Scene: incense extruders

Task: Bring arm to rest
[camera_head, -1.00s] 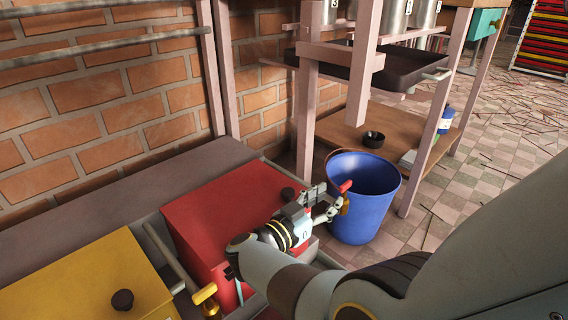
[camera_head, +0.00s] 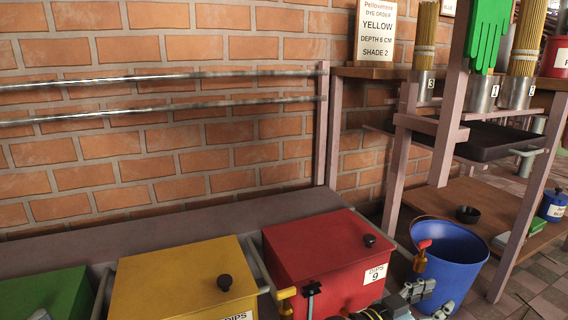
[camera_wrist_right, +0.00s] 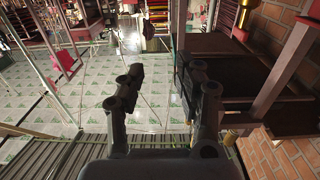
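Most of my right arm is cut off by the lower frame edge.
A red lidded box (camera_head: 325,245), a yellow box (camera_head: 180,280) and a green box (camera_head: 45,295) stand along the brick wall. A blue bucket (camera_head: 455,262) with a red-handled tap (camera_head: 421,258) is close to my right gripper. A dark tray (camera_head: 490,141) sits in the rack.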

